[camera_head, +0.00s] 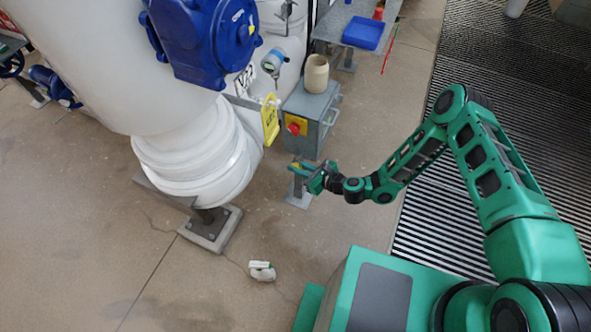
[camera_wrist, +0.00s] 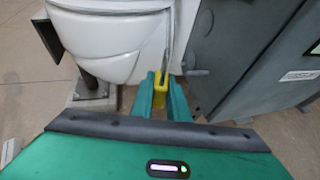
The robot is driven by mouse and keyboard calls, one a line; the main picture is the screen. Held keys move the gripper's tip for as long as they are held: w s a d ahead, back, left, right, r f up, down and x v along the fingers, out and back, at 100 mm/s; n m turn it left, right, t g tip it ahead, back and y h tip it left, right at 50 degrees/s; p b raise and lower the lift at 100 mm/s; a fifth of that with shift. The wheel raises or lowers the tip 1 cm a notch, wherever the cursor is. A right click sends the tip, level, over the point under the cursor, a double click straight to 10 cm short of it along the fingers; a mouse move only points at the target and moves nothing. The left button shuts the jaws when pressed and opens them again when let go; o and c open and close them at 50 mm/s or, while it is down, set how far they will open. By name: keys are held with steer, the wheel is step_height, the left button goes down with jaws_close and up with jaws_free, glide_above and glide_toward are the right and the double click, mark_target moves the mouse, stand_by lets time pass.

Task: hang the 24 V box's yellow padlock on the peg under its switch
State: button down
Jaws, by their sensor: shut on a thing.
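The grey switch box (camera_head: 312,112) stands beside the big white pipe, with a red rotary switch (camera_head: 293,129) on a yellow plate on its front. My gripper (camera_head: 306,172) is just below and in front of that face. In the wrist view my gripper (camera_wrist: 163,98) is shut on the yellow padlock (camera_wrist: 160,82), which sticks out past the fingertips. A small yellow part of the padlock (camera_head: 295,165) shows in the head view. The box side (camera_wrist: 235,50) fills the right of the wrist view. I cannot make out the peg, or whether the padlock touches the box.
A yellow tag (camera_head: 270,119) hangs left of the box by the white pipe (camera_head: 195,150). A beige jar (camera_head: 316,73) stands on the box. A bench with a blue tray (camera_head: 363,33) is behind. A white item (camera_head: 262,271) lies on the open floor.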

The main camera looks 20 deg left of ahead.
steer(key=w, duration=0.1)
steer(key=w+f, duration=0.1)
steer(key=w, duration=0.1)
steer(key=w+f, duration=0.1)
steer(key=shift+w+d+f, duration=0.25)
steer(key=shift+d, duration=0.1)
stand_by(0.6)
steer(key=shift+w+d+f, duration=0.1)
steer(key=shift+d, duration=0.05)
stand_by(0.4)
steer(key=c, duration=1.7)
jaws_free()
steer(key=shift+c, duration=0.2)
steer(key=shift+o, duration=0.3)
steer(key=shift+d, duration=0.35)
steer(key=shift+o, duration=0.2)
steer(key=v, duration=0.9)
steer(key=shift+s+a+r, duration=0.25)
steer(key=shift+s+r, duration=0.15)
steer(key=shift+s+d+r, duration=0.2)
steer(key=shift+s+d, duration=0.05)
